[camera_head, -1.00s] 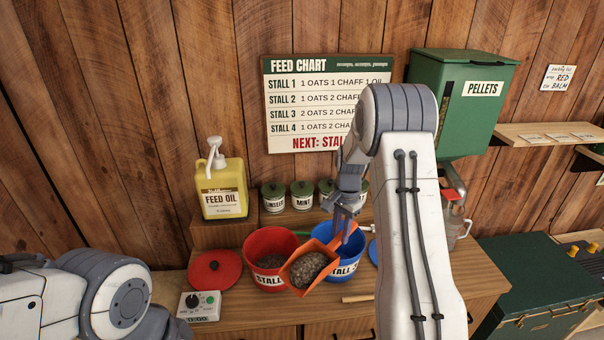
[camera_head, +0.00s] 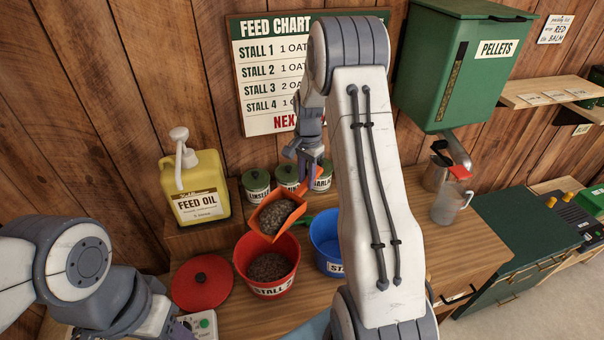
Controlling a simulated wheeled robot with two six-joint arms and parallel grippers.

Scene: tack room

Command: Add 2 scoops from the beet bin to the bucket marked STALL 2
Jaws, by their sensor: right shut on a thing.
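My right gripper (camera_head: 309,172) is shut on an orange scoop (camera_head: 292,222) and holds it over the back of the red bucket. Grey-brown feed (camera_head: 275,215) lies in the scoop. The red bucket (camera_head: 268,276) has a label that looks like STALL 2, and brown feed (camera_head: 268,266) lies inside it. To its right a blue bucket (camera_head: 326,238) is partly hidden by my right arm, and only the start of its STALL label shows. My left arm is at the lower left, with its gripper out of view. I see no bin marked beet.
A yellow feed oil jug (camera_head: 195,190) and small lidded tins (camera_head: 257,187) stand behind. A green pellets hopper (camera_head: 455,75) and a clear jug (camera_head: 447,203) are at right.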

